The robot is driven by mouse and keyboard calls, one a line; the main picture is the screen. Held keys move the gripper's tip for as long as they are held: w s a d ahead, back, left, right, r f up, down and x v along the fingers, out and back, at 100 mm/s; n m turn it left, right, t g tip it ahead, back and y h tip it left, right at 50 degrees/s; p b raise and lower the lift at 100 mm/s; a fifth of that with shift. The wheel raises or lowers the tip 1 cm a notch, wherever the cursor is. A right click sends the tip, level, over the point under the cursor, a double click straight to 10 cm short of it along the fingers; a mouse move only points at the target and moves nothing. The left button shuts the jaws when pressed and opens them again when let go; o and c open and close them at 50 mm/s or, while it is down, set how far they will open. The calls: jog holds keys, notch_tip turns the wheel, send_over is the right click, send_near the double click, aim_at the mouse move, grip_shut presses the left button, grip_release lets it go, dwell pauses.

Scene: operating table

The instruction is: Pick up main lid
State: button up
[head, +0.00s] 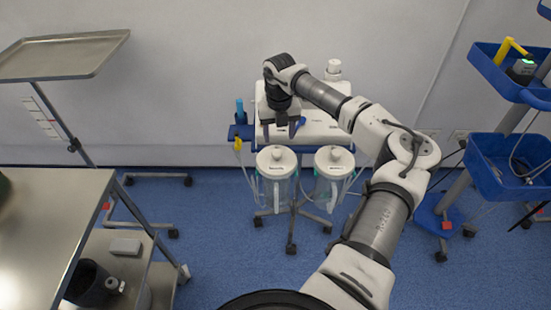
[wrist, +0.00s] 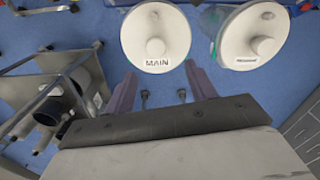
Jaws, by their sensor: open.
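The main lid (wrist: 150,25) is a round white lid with a central knob and a "MAIN" label, seated on a canister. It is at the top middle of the wrist view, beyond my fingertips. In the head view I take the left canister's lid (head: 268,162) to be the same one. My gripper (head: 281,132) points down just above and behind that lid in the head view. In the wrist view my gripper (wrist: 160,72) has its two fingers apart with nothing between them. I cannot tell the exact height above the lid.
A second white-lidded canister (head: 335,158) stands close on the right. A white suction unit (head: 325,122) is behind. A metal table (head: 60,215) and a raised tray (head: 60,55) are left. A cart with blue bins (head: 500,165) is right. Blue floor is open around the stand.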

aim_at(277, 152)
notch_tip(277, 152, down, 3)
jog(key=shift+a+f, duration=0.1)
jog(key=shift+f, duration=0.1)
jog(key=shift+w+a+f+p, duration=0.15)
jog(key=shift+f+p, duration=0.45)
jog(key=shift+f, duration=0.8)
jog(key=shift+w+a+f+p, duration=0.1)
jog(key=shift+f+p, duration=0.5)
jog(key=shift+f, duration=0.75)
jog(key=shift+c, duration=0.4)
jog(key=c, duration=1)
jog(key=shift+r, duration=0.15)
jog(key=shift+c, duration=0.2)
notch_tip(277, 152, up, 20)
jog(key=b, duration=0.4)
